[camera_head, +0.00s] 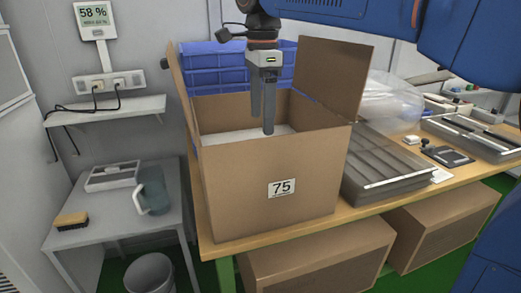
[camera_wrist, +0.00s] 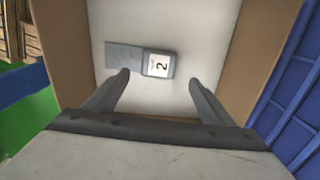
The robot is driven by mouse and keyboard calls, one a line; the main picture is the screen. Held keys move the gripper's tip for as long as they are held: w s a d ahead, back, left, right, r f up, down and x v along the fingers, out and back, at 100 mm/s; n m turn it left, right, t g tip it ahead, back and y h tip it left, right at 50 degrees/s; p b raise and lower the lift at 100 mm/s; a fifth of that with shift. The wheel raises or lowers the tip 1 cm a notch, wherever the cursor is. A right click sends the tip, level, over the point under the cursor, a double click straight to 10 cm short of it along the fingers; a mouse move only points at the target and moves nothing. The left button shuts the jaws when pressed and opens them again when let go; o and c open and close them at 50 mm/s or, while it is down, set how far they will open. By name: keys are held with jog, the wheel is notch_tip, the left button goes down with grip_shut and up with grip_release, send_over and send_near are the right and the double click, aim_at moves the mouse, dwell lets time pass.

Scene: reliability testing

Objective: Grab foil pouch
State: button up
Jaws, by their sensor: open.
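The foil pouch (camera_wrist: 126,59) lies flat on the pale floor of the cardboard box in the wrist view. It is grey with a white label reading 2 at its right end. In the head view the box's front wall hides it. The open cardboard box (camera_head: 270,185), labelled 75, stands on the wooden bench with its flaps up. My gripper (camera_head: 263,125) points down into the box opening. In the wrist view my gripper (camera_wrist: 157,78) is open and empty, its fingers apart, with the pouch beyond the fingertips.
A blue crate (camera_head: 215,68) stands behind the box. A grey metal tray (camera_head: 385,170) and a clear plastic bag (camera_head: 390,95) are to its right. A side table (camera_head: 120,205) at left holds a jug (camera_head: 153,190) and a brush (camera_head: 71,220). The box walls surround my gripper closely.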

jog(key=f, duration=0.5)
jog(key=shift+s+a, duration=0.25)
jog(key=shift+f, duration=0.7)
jog(key=c, duration=1.2)
